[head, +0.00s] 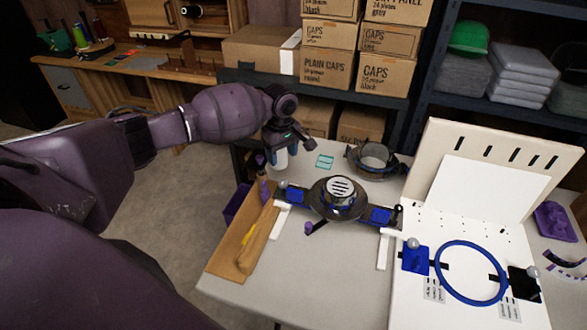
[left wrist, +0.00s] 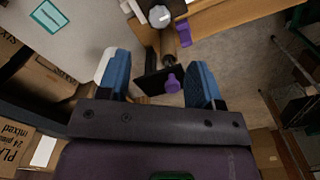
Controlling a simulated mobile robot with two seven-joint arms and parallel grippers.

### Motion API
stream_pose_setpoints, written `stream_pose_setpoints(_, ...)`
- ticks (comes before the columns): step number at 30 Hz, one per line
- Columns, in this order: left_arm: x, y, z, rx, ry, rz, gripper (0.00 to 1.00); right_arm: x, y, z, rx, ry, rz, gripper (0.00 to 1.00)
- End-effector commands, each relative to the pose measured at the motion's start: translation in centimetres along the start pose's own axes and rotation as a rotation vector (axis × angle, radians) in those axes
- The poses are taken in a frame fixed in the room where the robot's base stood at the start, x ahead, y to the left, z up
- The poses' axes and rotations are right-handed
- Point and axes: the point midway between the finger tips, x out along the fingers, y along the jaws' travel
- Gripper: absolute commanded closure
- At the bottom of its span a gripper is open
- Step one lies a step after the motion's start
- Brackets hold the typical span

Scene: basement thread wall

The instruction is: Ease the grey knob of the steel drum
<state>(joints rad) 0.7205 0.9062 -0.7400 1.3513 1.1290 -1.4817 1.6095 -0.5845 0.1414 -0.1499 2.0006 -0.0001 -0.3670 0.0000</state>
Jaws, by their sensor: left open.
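The steel drum (head: 340,197) is a dark round body with a slotted pale disc on top. It sits on a bar with blue pads on the table. A grey ball knob (head: 283,186) stands at the bar's left end, and a grey knob also shows at the top edge of the left wrist view (left wrist: 159,15). My left gripper (head: 282,156) is above the table's left edge, behind and above that knob and apart from it. Its blue fingers (left wrist: 158,84) are spread, with nothing held between them. My right gripper is not in view.
A steel ring-shaped part (head: 373,159) and a teal card (head: 324,161) lie behind the drum. A wooden tray (head: 232,238) runs along the left edge. A white board with a blue ring (head: 469,242) stands at right. The front table is clear.

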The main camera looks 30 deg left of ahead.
Motion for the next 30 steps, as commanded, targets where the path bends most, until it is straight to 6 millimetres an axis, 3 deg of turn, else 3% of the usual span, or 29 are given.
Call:
stream_pose_setpoints(7, 1.9, 0.0, 0.0, -0.001, -0.002, -0.002, 0.40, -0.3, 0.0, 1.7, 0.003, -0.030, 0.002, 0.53)
stream_pose_setpoints(15, 6.6, -0.1, 0.1, 0.000, -0.002, -0.004, 0.40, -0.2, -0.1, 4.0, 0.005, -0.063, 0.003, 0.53)
stream_pose_setpoints(21, 9.3, 0.0, 0.0, -0.001, -0.001, -0.002, 0.40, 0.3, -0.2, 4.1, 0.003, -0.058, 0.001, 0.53)
stream_pose_setpoints(30, 10.8, 0.0, 0.0, 0.001, 0.000, 0.000, 0.40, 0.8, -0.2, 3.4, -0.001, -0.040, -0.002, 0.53)
